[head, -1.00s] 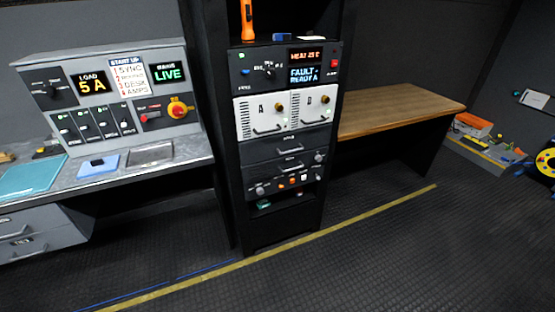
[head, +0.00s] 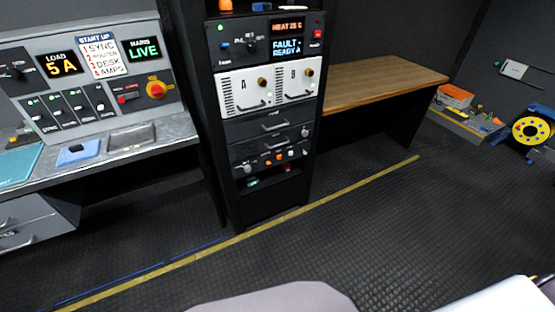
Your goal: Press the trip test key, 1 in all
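No label reading trip test is legible, so I cannot tell which control is the trip test key. The grey power panel (head: 84,38) at left shows LOAD 5 A and MAINS LIVE displays. It carries several breaker switches (head: 68,110), a red switch (head: 128,98) and a red knob on a yellow plate (head: 156,90). Neither gripper is in view.
A grey bench (head: 150,154) under the panel holds a blue pad (head: 78,153) and a dark tray (head: 131,138). A wooden table (head: 380,82) stands right of the rack. A yellow-and-black reel (head: 530,130) is at far right. The floor (head: 350,225) before the rack is clear.

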